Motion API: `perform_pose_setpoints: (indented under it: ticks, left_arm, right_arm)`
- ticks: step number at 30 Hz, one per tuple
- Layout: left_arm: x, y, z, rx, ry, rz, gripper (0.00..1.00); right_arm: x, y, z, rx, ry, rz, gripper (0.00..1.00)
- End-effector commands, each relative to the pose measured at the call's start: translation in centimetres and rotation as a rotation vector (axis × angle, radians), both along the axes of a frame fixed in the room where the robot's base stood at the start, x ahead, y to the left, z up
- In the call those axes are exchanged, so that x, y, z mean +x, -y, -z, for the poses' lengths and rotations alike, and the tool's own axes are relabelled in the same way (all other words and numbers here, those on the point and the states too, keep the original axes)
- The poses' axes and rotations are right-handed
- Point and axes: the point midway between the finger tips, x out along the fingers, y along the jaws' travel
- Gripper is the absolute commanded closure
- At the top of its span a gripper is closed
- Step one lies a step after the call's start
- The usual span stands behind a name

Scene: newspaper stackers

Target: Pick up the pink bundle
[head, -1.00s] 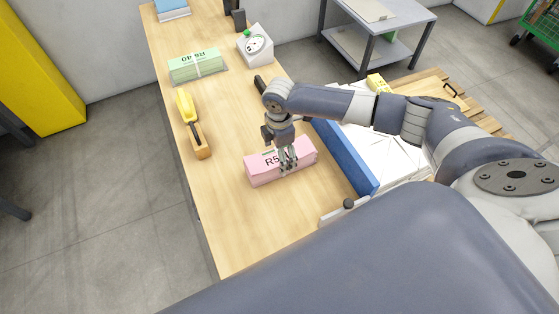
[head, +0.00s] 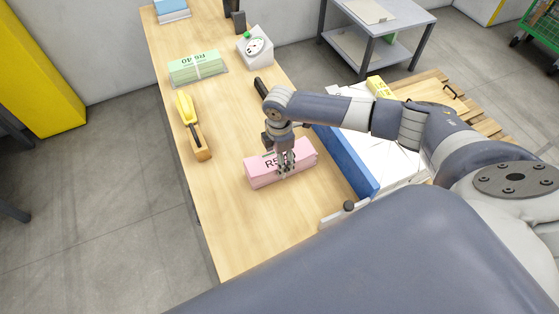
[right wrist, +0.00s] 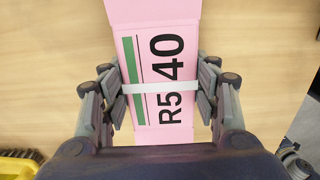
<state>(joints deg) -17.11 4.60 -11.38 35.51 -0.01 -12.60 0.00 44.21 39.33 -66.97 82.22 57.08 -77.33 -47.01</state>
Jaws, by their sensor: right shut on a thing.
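The pink bundle (head: 262,174) lies on the wooden table, with black "R5" lettering on its top. In the right wrist view the pink bundle (right wrist: 150,55) shows a label reading "R5 40", a green stripe and a white band across it. My right gripper (head: 285,170) is above the bundle with its fingers down over it. In the right wrist view my right gripper (right wrist: 163,95) has one finger set on each side of the bundle, shut on it near the white band. Whether the bundle is off the table I cannot tell. My left gripper is not in view.
A green bundle (head: 197,66) lies farther back on the table (head: 225,225). A yellow-handled tool (head: 187,110) lies left, a white device with a dial (head: 256,47) at the back.

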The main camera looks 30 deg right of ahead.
Motion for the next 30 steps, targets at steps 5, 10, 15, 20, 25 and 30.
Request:
perform_pose_setpoints:
  ticks: [5, 10, 15, 20, 25, 30]
  left_arm:
    - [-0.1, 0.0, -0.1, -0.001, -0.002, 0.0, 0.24]
    - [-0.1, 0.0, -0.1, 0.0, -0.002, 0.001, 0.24]
    - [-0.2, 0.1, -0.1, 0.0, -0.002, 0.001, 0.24]
    - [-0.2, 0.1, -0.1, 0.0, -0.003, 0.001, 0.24]
    - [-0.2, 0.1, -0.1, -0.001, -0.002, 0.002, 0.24]
    - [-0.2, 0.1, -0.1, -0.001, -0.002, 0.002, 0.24]
  right_arm:
    - [0.3, 0.0, -1.6, 0.003, 0.006, 0.0, 1.0]
    - [0.3, 0.0, -4.6, 0.004, 0.007, -0.001, 1.0]
    - [0.2, 0.0, -7.5, 0.003, 0.007, 0.0, 1.0]
    - [0.2, 0.0, -9.4, 0.003, 0.005, 0.0, 1.0]
    - [0.1, 0.0, -10.1, 0.001, 0.004, 0.0, 1.0]
    - [0.1, 0.0, -10.2, 0.002, 0.003, 0.0, 1.0]
